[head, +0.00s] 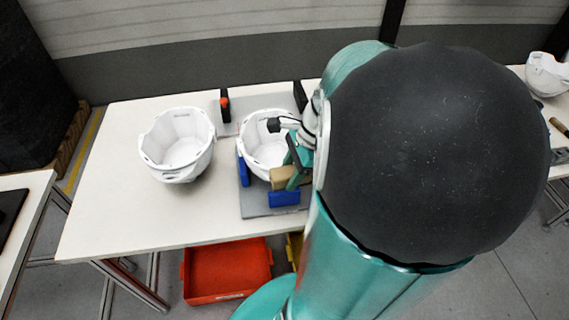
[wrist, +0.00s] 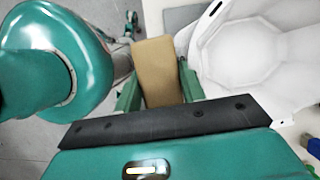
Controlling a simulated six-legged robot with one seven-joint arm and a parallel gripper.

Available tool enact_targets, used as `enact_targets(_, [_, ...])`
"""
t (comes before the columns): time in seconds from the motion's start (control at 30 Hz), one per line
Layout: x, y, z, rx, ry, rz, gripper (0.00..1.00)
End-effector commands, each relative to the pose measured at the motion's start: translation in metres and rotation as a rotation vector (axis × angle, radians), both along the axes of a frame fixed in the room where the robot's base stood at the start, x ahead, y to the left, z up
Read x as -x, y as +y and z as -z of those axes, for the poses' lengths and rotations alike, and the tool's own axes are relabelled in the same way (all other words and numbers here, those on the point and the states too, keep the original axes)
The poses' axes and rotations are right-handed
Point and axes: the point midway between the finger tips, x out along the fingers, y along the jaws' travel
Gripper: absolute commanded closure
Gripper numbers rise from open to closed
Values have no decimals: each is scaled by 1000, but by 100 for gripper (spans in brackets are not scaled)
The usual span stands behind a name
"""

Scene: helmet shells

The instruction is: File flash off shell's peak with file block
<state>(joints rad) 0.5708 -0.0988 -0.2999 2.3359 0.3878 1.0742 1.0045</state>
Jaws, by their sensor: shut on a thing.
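A white helmet shell (head: 262,143) sits open side up on a grey fixture plate (head: 256,208), between blue blocks. It also shows at the right of the wrist view (wrist: 262,50). My gripper (head: 293,172) is at the shell's near right edge. It is shut on the tan file block (head: 283,178), which shows between the green fingers in the wrist view (wrist: 158,72). The block is close to the shell's rim; I cannot tell whether they touch. My arm hides the right part of the fixture.
A second white shell (head: 178,145) stands on the table (head: 125,215) to the left. A blue block (head: 284,198) is at the fixture's front. An orange-topped clamp (head: 225,104) stands behind. A red bin (head: 226,270) is under the table. The table's left front is clear.

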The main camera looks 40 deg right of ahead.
Motion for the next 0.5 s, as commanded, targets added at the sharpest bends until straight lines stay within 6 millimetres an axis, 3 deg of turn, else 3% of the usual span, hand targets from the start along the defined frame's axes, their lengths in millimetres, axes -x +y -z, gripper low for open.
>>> enact_targets(0.5, [0, 0, 8, 0, 0, 0, 78])
